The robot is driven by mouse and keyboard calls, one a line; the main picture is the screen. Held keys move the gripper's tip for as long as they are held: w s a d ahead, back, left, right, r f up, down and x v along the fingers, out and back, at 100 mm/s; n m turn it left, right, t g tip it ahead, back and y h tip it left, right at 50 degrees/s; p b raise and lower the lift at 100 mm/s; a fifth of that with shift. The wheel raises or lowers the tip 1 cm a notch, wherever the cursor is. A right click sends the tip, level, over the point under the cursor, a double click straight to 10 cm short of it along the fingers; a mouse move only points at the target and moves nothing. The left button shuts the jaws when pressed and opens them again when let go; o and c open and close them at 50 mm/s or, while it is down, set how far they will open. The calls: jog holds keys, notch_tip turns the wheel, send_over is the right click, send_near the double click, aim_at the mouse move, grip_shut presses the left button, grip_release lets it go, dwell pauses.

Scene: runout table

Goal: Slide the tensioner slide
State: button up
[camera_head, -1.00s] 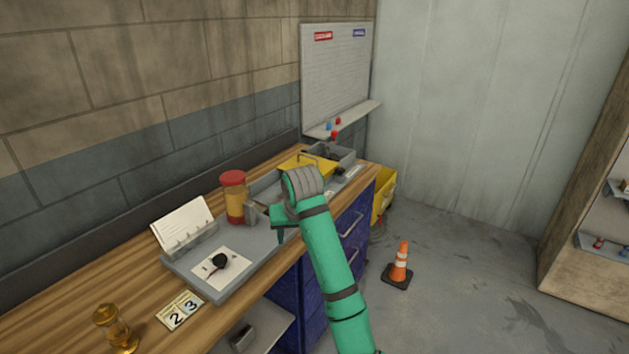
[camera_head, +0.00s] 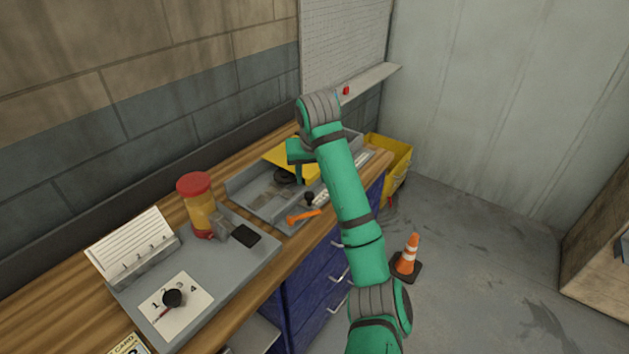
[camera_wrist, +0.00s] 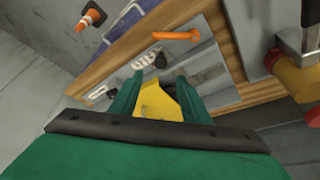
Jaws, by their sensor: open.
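A small black knob (camera_head: 309,197) stands beside a pale marked strip (camera_head: 322,196) at the front of the grey bench unit. It looks like the tensioner slide, but I cannot be sure. An orange lever (camera_head: 303,215) lies just in front of it. In the wrist view the black knob (camera_wrist: 161,61) and orange lever (camera_wrist: 174,35) show beyond the fingers. My gripper (camera_wrist: 155,86) is open, with a yellow surface (camera_wrist: 158,102) showing between its fingers. In the head view my gripper (camera_head: 299,176) is above the unit, behind the knob and apart from it, partly hidden by my arm.
A yellow cover (camera_head: 284,154) is close behind my gripper. A red-lidded jar (camera_head: 197,204), a card holder (camera_head: 140,256) and a numbered card (camera_head: 178,303) stand to the left. An orange cone (camera_head: 408,255) and yellow bin (camera_head: 396,158) are on the floor at right.

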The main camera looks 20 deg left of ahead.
aim_at(309, 194)
jog(key=x, duration=1)
jog(key=shift+w+a+f, duration=0.2)
jog(key=shift+a+f, duration=0.05)
jog(key=shift+f, duration=0.05)
